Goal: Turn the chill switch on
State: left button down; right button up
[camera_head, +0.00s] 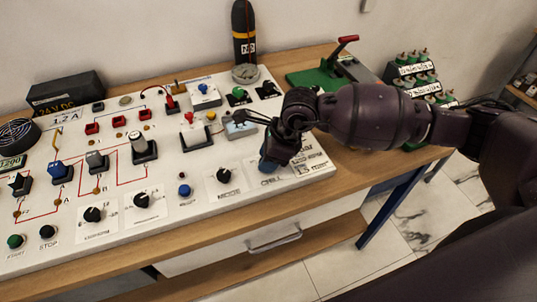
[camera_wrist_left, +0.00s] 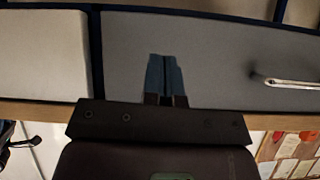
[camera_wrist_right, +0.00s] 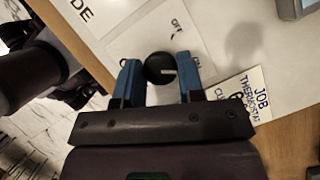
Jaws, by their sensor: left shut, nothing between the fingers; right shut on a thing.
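The chill switch is a round black knob (camera_wrist_right: 160,67) on a white plate marked OFF in the right wrist view. A short pale mark on it points right in that view. My right gripper (camera_wrist_right: 160,80) has its blue fingers on both sides of the knob and is shut on it. In the head view the right gripper (camera_head: 268,164) is over the CHILL plate (camera_head: 270,182) and hides the knob. My left gripper (camera_wrist_left: 166,78) is shut and empty in the left wrist view, in front of a grey drawer front. It is not seen in the head view.
The white panel (camera_head: 215,206) carries several other knobs, including the MODE knob (camera_head: 224,175), buttons and levers left of the right gripper. A job card (camera_wrist_right: 246,95) lies beside the chill plate. A green-based device with a red lever (camera_head: 325,75) stands behind my right arm.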

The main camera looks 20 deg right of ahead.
jog(key=shift+m, duration=0.3)
jog(key=o, duration=0.9)
jog(key=v, duration=1.1)
jog(key=shift+p, duration=0.3)
jog(key=shift+s+f, duration=0.1)
